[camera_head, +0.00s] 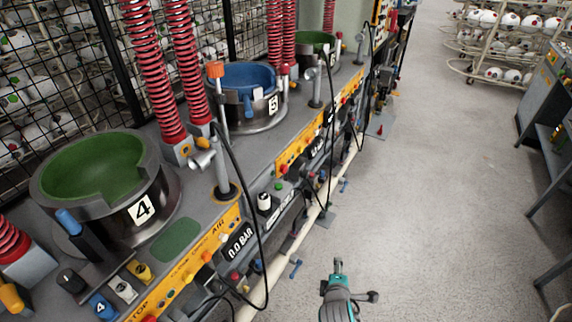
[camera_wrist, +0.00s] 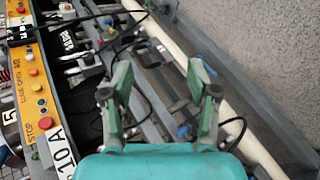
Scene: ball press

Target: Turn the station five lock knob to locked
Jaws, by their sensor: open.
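Station five's blue press bowl (camera_head: 240,77) stands at mid-bench, with a white "5" plate (camera_head: 273,104) on its side. A blue handle (camera_head: 248,106) is on the bowl's front. I cannot tell which part is the station five lock knob, and no locked marking is readable. My gripper (camera_head: 338,264) is over the floor aisle, right of the bench and apart from it. In the wrist view my gripper (camera_wrist: 161,80) is open, with nothing between its fingers. A "5" marking (camera_wrist: 10,117) shows at the left edge there, beside an orange control panel (camera_wrist: 36,88).
Station four's green bowl (camera_head: 95,168) stands nearer on the bench. Black cables (camera_head: 239,158) hang over the bench front. A pale pipe (camera_head: 262,286) and blue-handled fittings (camera_head: 295,268) run low along it.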

